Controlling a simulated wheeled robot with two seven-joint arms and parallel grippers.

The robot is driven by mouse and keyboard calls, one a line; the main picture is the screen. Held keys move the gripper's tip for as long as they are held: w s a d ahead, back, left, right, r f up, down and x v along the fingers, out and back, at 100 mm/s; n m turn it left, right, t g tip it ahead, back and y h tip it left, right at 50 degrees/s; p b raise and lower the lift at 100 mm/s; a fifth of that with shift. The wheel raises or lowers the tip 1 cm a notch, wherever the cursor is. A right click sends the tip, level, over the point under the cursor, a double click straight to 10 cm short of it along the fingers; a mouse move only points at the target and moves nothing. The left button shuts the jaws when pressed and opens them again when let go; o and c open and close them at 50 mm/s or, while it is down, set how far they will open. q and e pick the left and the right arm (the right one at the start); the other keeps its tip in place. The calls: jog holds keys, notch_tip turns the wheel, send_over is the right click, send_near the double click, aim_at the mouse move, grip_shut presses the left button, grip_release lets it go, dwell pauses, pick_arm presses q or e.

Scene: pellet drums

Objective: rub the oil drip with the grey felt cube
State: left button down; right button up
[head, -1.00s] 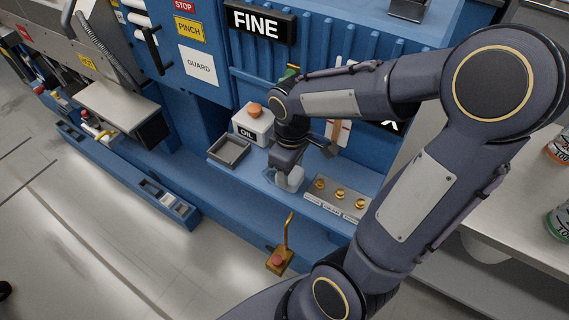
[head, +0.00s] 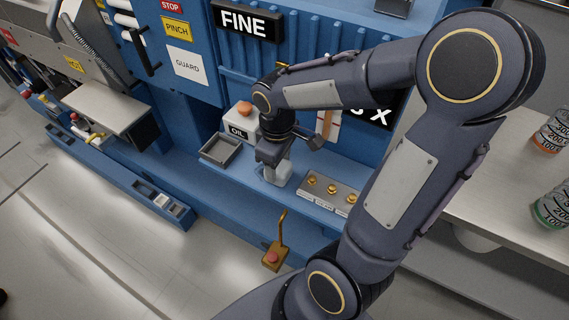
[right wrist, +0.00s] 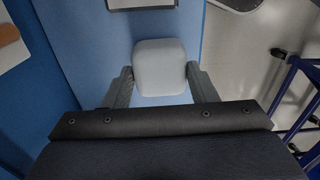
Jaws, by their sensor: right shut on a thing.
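The grey felt cube (right wrist: 160,66) is a pale, rounded block held between the two fingers of my right gripper (right wrist: 159,86) in the right wrist view. In the head view, my right gripper (head: 277,172) points down at the blue machine ledge, with the pale cube at its fingertips. Cube and gripper are close to the ledge surface; I cannot tell whether the cube touches it. I cannot make out the oil drip; the cube or the gripper may hide it. My left gripper is not in view.
A grey open tray (head: 220,149) and a white OIL box (head: 242,124) with an orange knob stand left of the gripper. A metal block (head: 330,190) with brass knobs lies close on the right. A brass lever (head: 280,240) stands below the ledge.

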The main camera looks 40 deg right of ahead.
jog(key=shift+w+a+f, duration=0.1)
jog(key=shift+w+a, duration=0.35)
jog(key=shift+w, duration=0.55)
jog(key=shift+w+a+f, duration=0.1)
jog(key=shift+w+a, duration=0.3)
jog(key=shift+w, duration=0.65)
jog(key=shift+w+a+f, duration=0.1)
jog(key=shift+w+a, duration=0.35)
jog(key=shift+w, duration=0.55)
notch_tip(320, 180, up, 6)
jog(key=p, duration=0.5)
notch_tip(320, 180, up, 3)
jog(key=p, duration=0.2)
jog(key=shift+p, duration=0.3)
